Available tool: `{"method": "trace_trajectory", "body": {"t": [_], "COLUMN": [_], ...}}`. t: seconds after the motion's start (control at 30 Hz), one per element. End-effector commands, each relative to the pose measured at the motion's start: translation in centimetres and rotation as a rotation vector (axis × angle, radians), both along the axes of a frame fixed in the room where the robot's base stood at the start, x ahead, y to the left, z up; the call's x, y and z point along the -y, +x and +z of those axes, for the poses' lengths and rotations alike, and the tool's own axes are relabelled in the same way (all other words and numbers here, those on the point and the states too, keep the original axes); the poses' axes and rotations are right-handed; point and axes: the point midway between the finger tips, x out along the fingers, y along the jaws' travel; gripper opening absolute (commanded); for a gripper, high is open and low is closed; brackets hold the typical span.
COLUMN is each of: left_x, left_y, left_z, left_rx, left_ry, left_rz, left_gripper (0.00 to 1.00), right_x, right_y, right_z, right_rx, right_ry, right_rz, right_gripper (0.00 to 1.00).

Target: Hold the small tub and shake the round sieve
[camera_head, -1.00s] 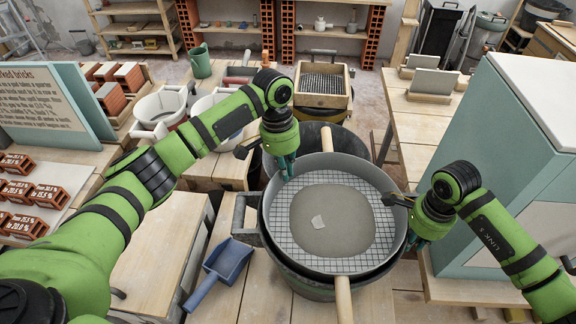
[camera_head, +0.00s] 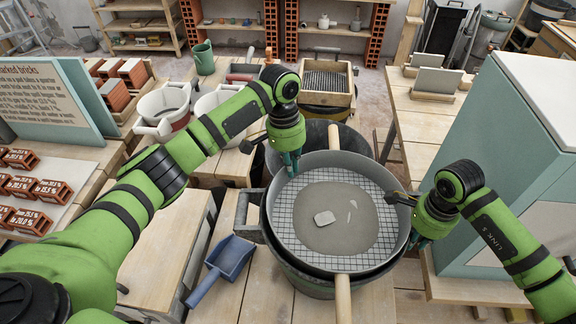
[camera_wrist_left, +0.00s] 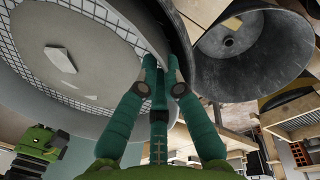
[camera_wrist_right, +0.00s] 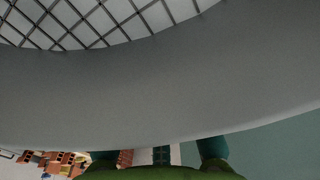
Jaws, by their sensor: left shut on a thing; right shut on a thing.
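The round grey sieve (camera_head: 384,240) with a wire mesh floor rests over wooden rails (camera_head: 342,296) above a dark tub (camera_head: 308,286). A patch of grey sand (camera_head: 330,235) lies on the mesh with a pale flat chip (camera_head: 324,218) and smaller slivers. My left gripper (camera_head: 290,172) is shut on the sieve's far left rim; its fingers also show at the rim in the left wrist view (camera_wrist_left: 160,80). My right gripper (camera_head: 414,236) is shut on the right rim. In the right wrist view the sieve wall (camera_wrist_right: 160,95) hides most of its fingers. Neither gripper holds a tub.
A second dark bucket (camera_head: 312,134) stands behind the sieve. White buckets (camera_head: 163,104) and a wooden box sieve (camera_head: 327,80) are further back. A blue scoop (camera_head: 228,262) lies on the bench at left. A pale green cabinet (camera_head: 500,130) stands close to my right arm.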

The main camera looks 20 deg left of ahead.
Motion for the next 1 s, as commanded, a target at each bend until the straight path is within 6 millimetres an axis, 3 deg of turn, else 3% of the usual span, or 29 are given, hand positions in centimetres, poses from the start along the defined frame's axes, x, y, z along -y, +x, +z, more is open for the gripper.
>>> {"method": "trace_trajectory", "body": {"t": [0.17, 0.47, 0.73, 1.0], "left_x": [0.4, -0.5, 0.5, 0.6], "left_y": [0.8, -1.4, 0.7, 0.9], "left_z": [0.1, 0.1, 0.2, 0.1], "left_rx": [0.000, 0.003, 0.000, 0.001], "left_ry": [-0.002, -0.003, -0.002, -0.001], "left_rz": [-0.061, 0.102, -0.047, -0.071], "left_gripper": [0.00, 0.00, 0.00, 0.00], "right_x": [-0.1, -0.1, -0.1, -0.1], "right_y": [0.0, 0.0, 0.0, 0.0], "right_z": [0.0, 0.0, 0.0, 0.0], "right_rx": [0.001, 0.001, 0.001, 0.001], "right_ry": [0.002, 0.002, 0.002, 0.002], "right_rz": [0.001, 0.000, 0.001, 0.000], "right_gripper": [0.00, 0.00, 0.00, 0.00]}}
